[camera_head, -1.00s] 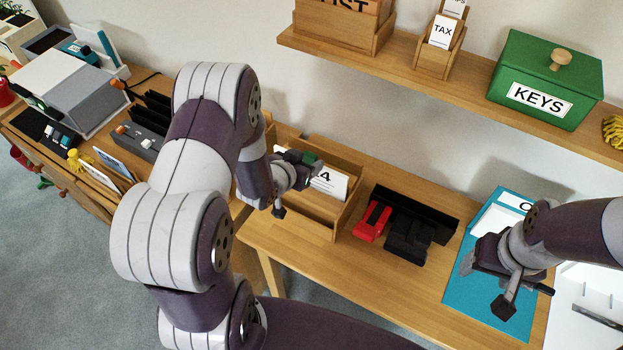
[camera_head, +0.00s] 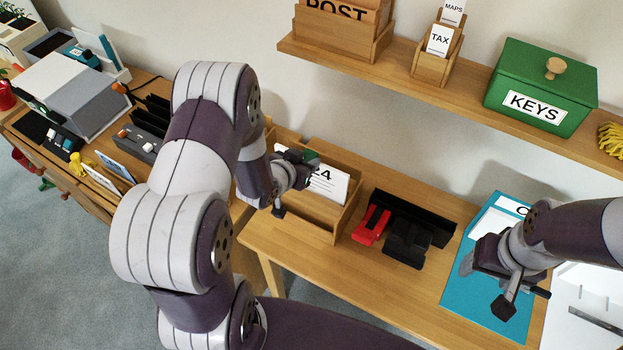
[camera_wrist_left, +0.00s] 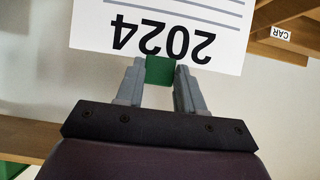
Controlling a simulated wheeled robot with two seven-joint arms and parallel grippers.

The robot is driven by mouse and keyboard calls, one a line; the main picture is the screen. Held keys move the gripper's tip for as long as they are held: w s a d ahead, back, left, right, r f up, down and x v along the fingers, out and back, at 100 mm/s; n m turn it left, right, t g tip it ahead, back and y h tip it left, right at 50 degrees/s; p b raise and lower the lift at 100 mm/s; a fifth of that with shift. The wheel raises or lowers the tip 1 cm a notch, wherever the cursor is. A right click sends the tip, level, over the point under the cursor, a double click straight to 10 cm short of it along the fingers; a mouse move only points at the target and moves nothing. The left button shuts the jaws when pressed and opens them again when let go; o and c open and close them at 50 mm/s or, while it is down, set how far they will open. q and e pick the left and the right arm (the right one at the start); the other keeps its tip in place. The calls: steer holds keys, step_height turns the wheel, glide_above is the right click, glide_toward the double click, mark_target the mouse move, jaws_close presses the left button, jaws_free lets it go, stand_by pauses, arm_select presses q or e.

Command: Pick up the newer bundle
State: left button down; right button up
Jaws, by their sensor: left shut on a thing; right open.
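A white bundle (camera_head: 332,182) printed with "2024" and grey lines is at the wooden tray on the desk. It fills the top of the left wrist view (camera_wrist_left: 150,25), its print upside down there. My left gripper (camera_head: 297,170) is shut on the green clip (camera_wrist_left: 160,70) at the bundle's edge. The bundle stands up above the tray's floor; whether its lower edge touches the tray is hidden. My right gripper (camera_head: 512,290) is open and empty above the teal folder. No second bundle can be made out.
The wooden tray (camera_head: 345,222) has raised walls around the bundle. A red stapler (camera_head: 371,226) and a black holder (camera_head: 408,243) stand right of it. A shelf above carries a green KEYS box (camera_head: 540,85). The teal folder (camera_head: 458,290) lies at right.

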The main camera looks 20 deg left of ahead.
step_height(320, 180, up, 8)
steer(key=p, duration=0.7)
stand_by(0.4)
steer(key=shift+f, duration=0.1)
